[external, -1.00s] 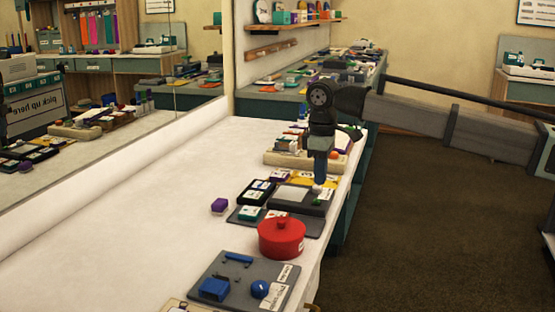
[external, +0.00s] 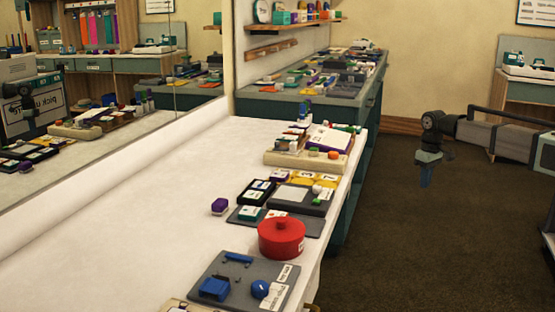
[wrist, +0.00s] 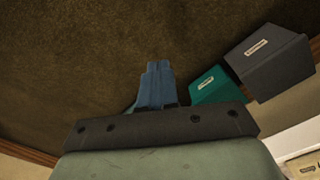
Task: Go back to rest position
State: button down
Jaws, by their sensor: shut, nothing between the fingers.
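My gripper (external: 424,178) hangs over the brown carpet, to the right of the white-topped table (external: 130,215) and clear of it. Its blue fingers point down and are together, with nothing held. In the wrist view the closed blue fingers (wrist: 156,82) show against the carpet.
The table carries a red pot (external: 282,238), a grey board with blue parts (external: 240,280), a small purple block (external: 219,206) and trays along its right edge. The wrist view shows a teal box (wrist: 213,88) and a grey box (wrist: 268,62). Open carpet (external: 390,260) lies below my gripper.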

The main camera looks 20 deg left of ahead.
jog(key=w+d+f+m, duration=0.2)
jog(key=w+d, duration=0.1)
jog(key=d, duration=0.6)
jog(key=w+d+f+m, duration=0.1)
jog(key=w+d+f, duration=0.2)
jog(key=d, duration=0.7)
jog(key=w+d+f+m, duration=0.2)
jog(key=d, duration=0.7)
jog(key=s+d+f+m, duration=0.2)
jog(key=d+m, duration=0.1)
jog(key=d, duration=0.9)
jog(key=s+d+f+m, duration=0.3)
jog(key=d, duration=1)
jog(key=s+f+g, duration=0.3)
jog(key=s+f, duration=0.7)
jog(key=s, duration=0.4)
jog(key=s+f+g, duration=0.3)
jog(key=s+f, duration=0.7)
jog(key=s, duration=0.5)
jog(key=shift+s+g, duration=0.25)
jog(key=shift+g, duration=0.15)
